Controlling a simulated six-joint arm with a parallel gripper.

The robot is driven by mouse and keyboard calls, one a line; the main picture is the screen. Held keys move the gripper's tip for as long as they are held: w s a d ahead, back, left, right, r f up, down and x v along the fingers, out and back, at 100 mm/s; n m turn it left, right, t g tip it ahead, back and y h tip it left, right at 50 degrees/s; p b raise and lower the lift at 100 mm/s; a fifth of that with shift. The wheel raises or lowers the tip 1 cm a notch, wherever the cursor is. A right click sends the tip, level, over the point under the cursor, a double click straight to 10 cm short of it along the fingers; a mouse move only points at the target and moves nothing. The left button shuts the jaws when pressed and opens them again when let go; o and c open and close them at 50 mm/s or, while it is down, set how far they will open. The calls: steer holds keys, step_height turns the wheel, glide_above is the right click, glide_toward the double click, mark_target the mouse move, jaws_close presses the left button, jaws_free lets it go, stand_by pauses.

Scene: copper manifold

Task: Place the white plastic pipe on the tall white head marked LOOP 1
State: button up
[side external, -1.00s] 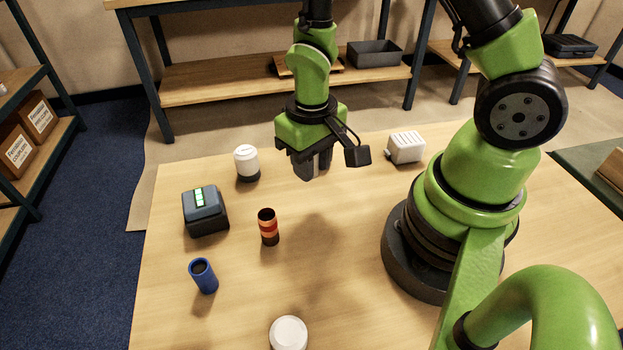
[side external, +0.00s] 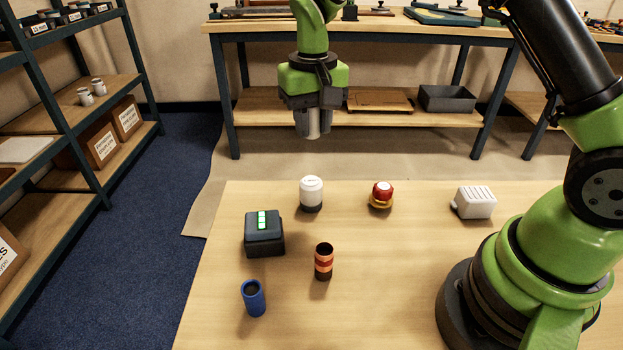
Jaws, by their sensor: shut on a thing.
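My gripper (side external: 313,130) is shut on the white plastic pipe (side external: 313,122), a short pale cylinder mostly hidden between the fingers. It hangs upright, well above the table. A tall white head with a dark grey base (side external: 311,189) stands at the back left of the table. In the picture it lies straight below my gripper, with a clear gap between them. Small dark marking shows near its top, too small to read. How far my gripper is from it in depth I cannot tell.
A dark box with green lights (side external: 265,236), a dark cylinder with orange-red bands (side external: 323,262) and a blue cup (side external: 254,298) stand in front. A red head on a yellow base (side external: 381,195) and a white slotted box (side external: 474,203) stand right. The table (side external: 390,290) is clear at centre front.

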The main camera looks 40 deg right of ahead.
mark_target(312, 182)
step_height(312, 182, down, 10)
steer(key=shift+w+r, duration=0.1)
steer(key=shift+r, duration=0.05)
stand_by(0.3)
steer(key=o, duration=0.9)
step_height(312, 182, up, 12)
steer(key=shift+r, duration=0.15)
steer(key=s+r+t+y, duration=0.2)
steer(key=s+r+t, duration=0.3)
steer(key=s+r, duration=0.9)
steer(key=s+a+f+t, duration=0.1)
steer(key=s+f+t, duration=0.1)
steer(key=s, duration=0.6)
